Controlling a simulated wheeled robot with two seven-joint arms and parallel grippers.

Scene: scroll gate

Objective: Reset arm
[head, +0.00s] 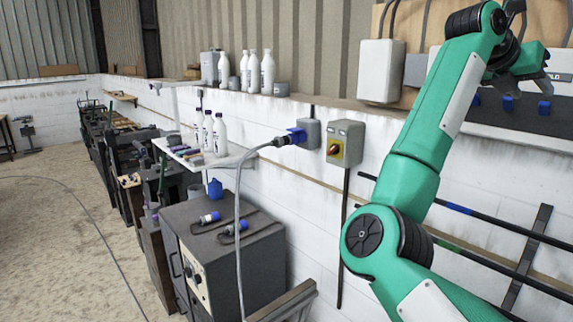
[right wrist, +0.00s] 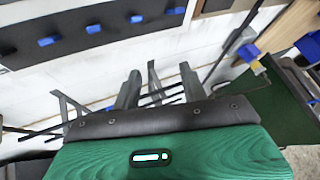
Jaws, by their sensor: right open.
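My right arm (head: 408,180) is green with dark joints and rises from the lower right of the head view. Its dark right gripper (head: 543,70) is at the upper right, in front of a wall panel with blue sockets. In the right wrist view, the two grey fingers of the right gripper (right wrist: 158,83) stand apart with nothing between them. The white wall and some dark bars show beyond them. My left gripper is in neither view.
A grey socket panel (head: 520,120) is on the wall by the right arm. A switch box (head: 345,143) and a blue plug (head: 297,136) with a hanging cable are left of it. A dark machine cabinet (head: 235,262) stands below. Bottles (head: 267,72) line the ledge. The floor (head: 60,215) at left is mostly clear.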

